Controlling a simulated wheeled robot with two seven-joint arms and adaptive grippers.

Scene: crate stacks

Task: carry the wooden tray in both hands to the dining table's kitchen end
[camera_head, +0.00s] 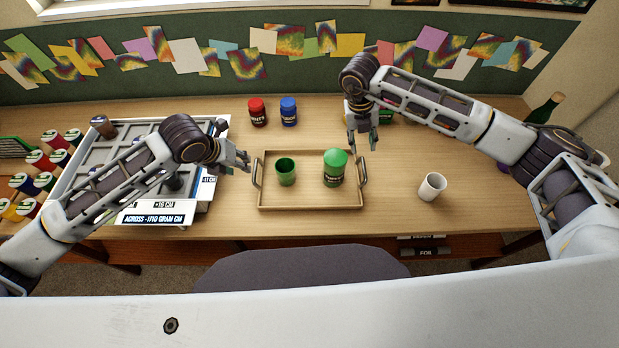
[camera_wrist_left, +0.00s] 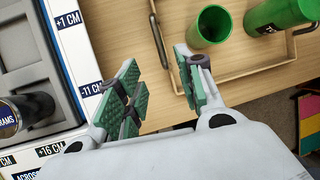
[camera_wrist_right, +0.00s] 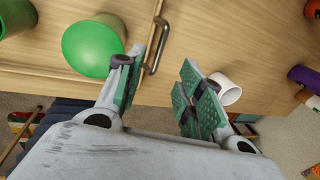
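The wooden tray (camera_head: 310,207) lies on the wooden desk, holding a green cup (camera_head: 286,173) and a green-lidded jar (camera_head: 335,170). It has a metal handle at each end. My left gripper (camera_head: 246,161) is open just beside the left handle (camera_head: 256,172); in the left wrist view that handle (camera_wrist_left: 158,38) shows between the spread fingers (camera_wrist_left: 160,88). My right gripper (camera_head: 362,142) is open near the right handle (camera_head: 363,170); in the right wrist view that handle (camera_wrist_right: 156,45) shows between the fingers (camera_wrist_right: 163,85). Neither gripper visibly grips a handle. No dining table is recognisable.
A white cup (camera_head: 431,187) stands right of the tray. Red (camera_head: 257,113) and blue (camera_head: 289,111) jars stand behind it. A grey compartment board (camera_head: 92,150) lies under my left arm. A chair back (camera_head: 300,270) is in front of the desk.

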